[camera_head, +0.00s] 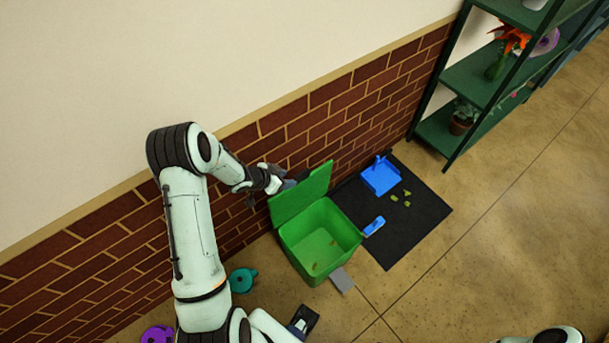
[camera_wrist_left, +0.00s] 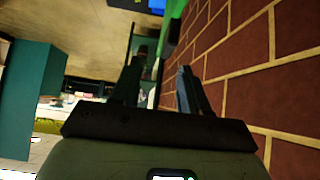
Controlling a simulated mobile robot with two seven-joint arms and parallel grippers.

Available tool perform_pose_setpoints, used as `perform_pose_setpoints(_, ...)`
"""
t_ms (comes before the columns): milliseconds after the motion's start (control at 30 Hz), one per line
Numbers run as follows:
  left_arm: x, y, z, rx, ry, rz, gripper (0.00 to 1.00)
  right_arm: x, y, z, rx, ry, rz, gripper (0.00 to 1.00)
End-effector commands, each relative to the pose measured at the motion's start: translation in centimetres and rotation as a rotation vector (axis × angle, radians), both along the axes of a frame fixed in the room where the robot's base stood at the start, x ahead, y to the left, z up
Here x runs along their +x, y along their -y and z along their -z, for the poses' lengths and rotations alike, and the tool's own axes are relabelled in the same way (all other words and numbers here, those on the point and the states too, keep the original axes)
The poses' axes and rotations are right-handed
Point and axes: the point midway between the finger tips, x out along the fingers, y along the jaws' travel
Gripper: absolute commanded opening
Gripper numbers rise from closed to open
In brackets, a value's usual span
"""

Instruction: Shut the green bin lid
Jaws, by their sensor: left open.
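The green bin (camera_head: 318,243) stands on the floor by the brick wall. Its green lid (camera_head: 302,194) is raised and leans back toward the wall, so the bin is open, with a few small brown bits inside. My left gripper (camera_head: 284,185) is open beside the lid's upper left part, close to the wall; I cannot tell whether it touches the lid. My right gripper cannot be made out.
A black mat (camera_head: 413,222) right of the bin holds a blue dustpan (camera_head: 381,176), a blue brush (camera_head: 374,226) and leafy scraps (camera_head: 394,198). A grey pedal (camera_head: 342,280) lies before the bin. Teal (camera_head: 243,280) and purple (camera_head: 157,335) items lie left. A green shelf (camera_head: 478,82) stands back right.

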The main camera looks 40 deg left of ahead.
Motion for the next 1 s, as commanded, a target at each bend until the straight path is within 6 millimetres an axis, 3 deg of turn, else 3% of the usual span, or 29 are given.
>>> perform_pose_setpoints(167, 0.7, -1.1, -0.4, 0.035, 0.021, 0.027, 0.45, -0.1, 0.0, 0.2, -0.001, -0.002, 0.000, 0.00)
perform_pose_setpoints(700, 7.6, 0.8, 6.8, 0.033, 0.019, 0.027, 0.45, -0.5, 0.0, 1.1, 0.000, -0.006, 0.001, 0.00)
perform_pose_setpoints(1000, 9.4, 1.2, 8.5, 0.034, 0.020, 0.026, 0.45, -0.5, 0.0, 1.0, 0.000, -0.006, 0.000, 0.00)
